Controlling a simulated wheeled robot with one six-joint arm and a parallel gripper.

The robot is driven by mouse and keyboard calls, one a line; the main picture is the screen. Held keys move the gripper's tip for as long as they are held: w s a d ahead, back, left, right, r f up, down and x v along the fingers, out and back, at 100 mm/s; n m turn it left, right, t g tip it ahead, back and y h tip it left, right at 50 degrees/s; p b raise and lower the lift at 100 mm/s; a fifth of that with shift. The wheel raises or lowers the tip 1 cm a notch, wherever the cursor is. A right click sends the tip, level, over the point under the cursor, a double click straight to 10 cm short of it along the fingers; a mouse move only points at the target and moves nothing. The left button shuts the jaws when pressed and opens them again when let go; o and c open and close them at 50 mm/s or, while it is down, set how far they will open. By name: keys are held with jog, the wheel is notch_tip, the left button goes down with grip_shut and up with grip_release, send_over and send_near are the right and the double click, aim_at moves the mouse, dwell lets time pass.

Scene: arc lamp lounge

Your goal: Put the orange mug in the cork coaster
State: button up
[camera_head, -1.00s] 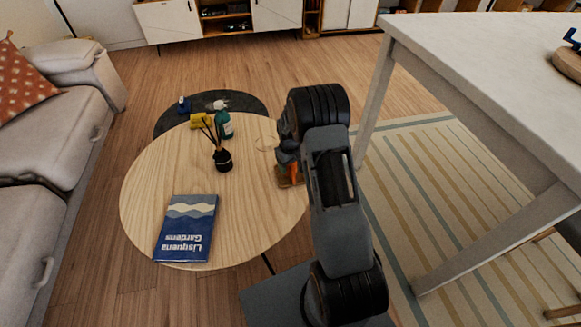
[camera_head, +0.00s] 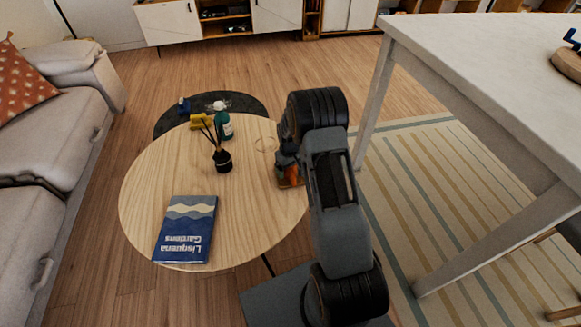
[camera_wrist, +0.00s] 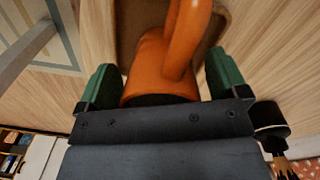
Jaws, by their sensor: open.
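The orange mug (camera_head: 291,169) is at the right side of the round wooden table, mostly hidden behind my arm in the head view. The fingers are open, with a gap visible at least on the right side.
On the round table (camera_head: 150,180) are a blue book (camera_head: 186,229), a black reed diffuser (camera_head: 222,160), a green bottle (camera_head: 224,126) and a yellow item (camera_head: 199,121). A taller white table (camera_head: 480,70) stands at the right. A sofa (camera_head: 50,150) is at the left.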

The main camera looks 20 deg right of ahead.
notch_tip(320, 180, up, 12)
jog(key=f+p, duration=0.1)
jog(key=p, duration=0.2)
jog(key=s+a+r+t, duration=0.1)
jog(key=s+a+r, duration=0.25)
jog(key=r, duration=0.25)
jog(key=s+a+r, duration=0.2)
jog(key=s+r, duration=0.2)
jog(key=r, duration=0.2)
jog(key=s+a+r+m+t, duration=0.1)
jog(key=s+a+r, duration=0.1)
jog(key=s, duration=0.5)
jog(key=s+a+r+m+t, duration=0.1)
jog(key=s+a+r, duration=0.1)
jog(key=s, duration=0.6)
jog(key=shift+s+a+r, duration=0.25)
jog(key=shift+a+r, duration=0.15)
jog(key=shift+a, duration=0.3)
